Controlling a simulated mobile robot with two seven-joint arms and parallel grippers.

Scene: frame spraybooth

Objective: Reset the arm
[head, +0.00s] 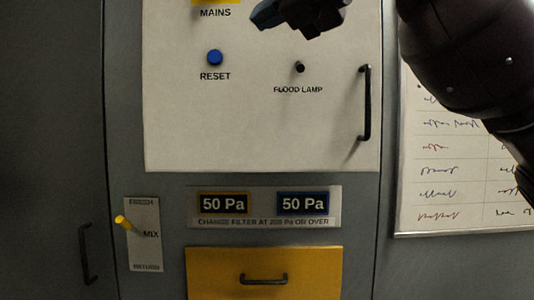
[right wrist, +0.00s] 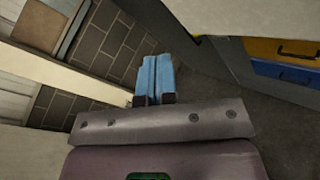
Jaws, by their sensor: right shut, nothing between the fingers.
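My right gripper (head: 265,14) is at the top of the head view, in front of the white control panel and close to the yellow MAINS label. In the right wrist view its two blue fingers (right wrist: 155,78) lie together with nothing between them. My right arm comes in from the upper right of the head view. My left gripper is in neither view.
The white panel (head: 255,130) carries a blue RESET button (head: 215,57), a black FLOOD LAMP knob (head: 300,68) and a black handle (head: 365,103). Below are two 50 Pa displays, a yellow drawer (head: 230,262) and a yellow MIX lever (head: 122,221). A written chart (head: 445,190) hangs right.

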